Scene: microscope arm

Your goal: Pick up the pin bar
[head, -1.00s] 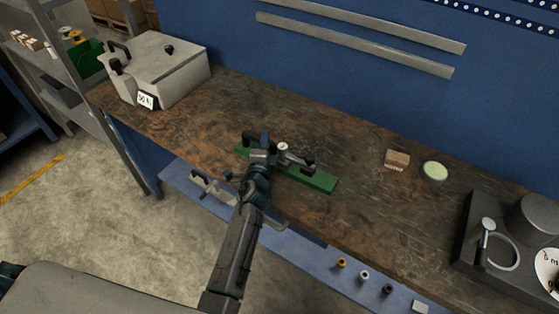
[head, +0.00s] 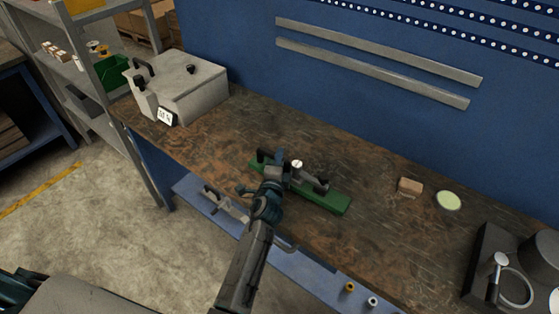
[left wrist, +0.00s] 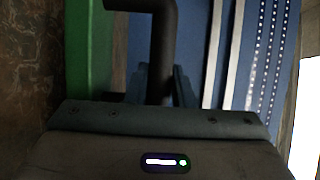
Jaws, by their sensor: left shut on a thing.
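A green bar with dark upright parts and a small white dial-like disc lies on the brown workbench (head: 150,140); I take it as the pin bar (head: 328,203). My left gripper (head: 277,172) is over its left part and hides some of it. In the left wrist view a dark bent rod (left wrist: 163,45), which looks like the bar's handle, runs down between the fingers (left wrist: 160,88), and the gripper is shut on it. The green face (left wrist: 88,50) shows beside it. The bar appears to rest on the bench.
A grey lidded box (head: 190,85) stands at the back left. A small brown block (head: 410,187) and a pale green round dish (head: 448,200) lie to the right. Dark equipment with a ring (head: 515,287) stands at the far right. A blue shelf (head: 325,278) runs below the bench front.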

